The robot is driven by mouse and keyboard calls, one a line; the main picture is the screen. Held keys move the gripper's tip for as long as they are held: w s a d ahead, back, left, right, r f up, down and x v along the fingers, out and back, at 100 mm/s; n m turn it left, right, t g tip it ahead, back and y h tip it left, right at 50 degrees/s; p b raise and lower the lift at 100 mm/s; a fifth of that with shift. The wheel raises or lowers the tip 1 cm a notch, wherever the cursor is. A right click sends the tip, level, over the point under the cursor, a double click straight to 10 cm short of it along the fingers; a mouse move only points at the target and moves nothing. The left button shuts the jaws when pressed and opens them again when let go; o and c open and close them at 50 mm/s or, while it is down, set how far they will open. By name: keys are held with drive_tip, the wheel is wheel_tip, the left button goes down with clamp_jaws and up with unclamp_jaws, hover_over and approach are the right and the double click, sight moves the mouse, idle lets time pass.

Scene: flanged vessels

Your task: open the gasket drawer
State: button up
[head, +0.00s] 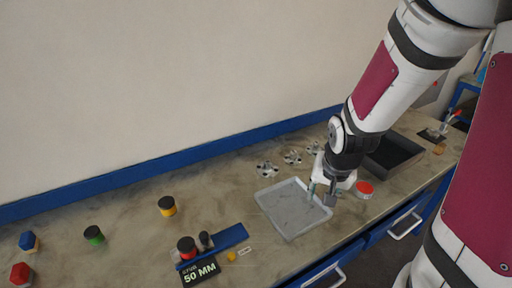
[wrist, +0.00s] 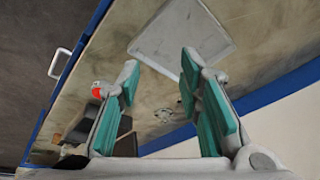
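Two blue drawer fronts show under the bench's front edge in the head view. One has a white bar handle (head: 405,226) right of centre, the other a white bar handle (head: 327,276) at the bottom. Both look shut; I cannot tell which is the gasket drawer. One white handle (wrist: 60,63) also shows at the left of the wrist view. My gripper (head: 321,196) points down above the bench, over the right side of a grey tray. In the wrist view its teal fingers (wrist: 160,72) are wide apart with nothing between them.
The grey tray (head: 268,201) stands on the bench (head: 130,205). Behind it lie several metal flange-like parts (head: 291,158). A red-topped jar (head: 364,188) and a dark bin (head: 412,151) are to the right. A blue rack (head: 229,236) and small coloured pieces stand left.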

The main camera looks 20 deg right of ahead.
drive_tip(key=s+d+f+m+g+y+p, duration=0.1)
drive_tip(key=s+f+m, duration=0.45)
drive_tip(key=f, duration=0.75)
drive_tip(key=s+d+f+m+y+p, duration=0.1)
drive_tip(key=s+f+m, duration=0.2)
drive_tip(key=s+f, duration=0.7)
drive_tip(key=x, duration=1.1)
drive_tip(key=w+x, duration=0.1)
drive_tip(key=x, duration=0.4)
drive_tip(key=shift+w+d+f, duration=0.1)
clamp_jaws()
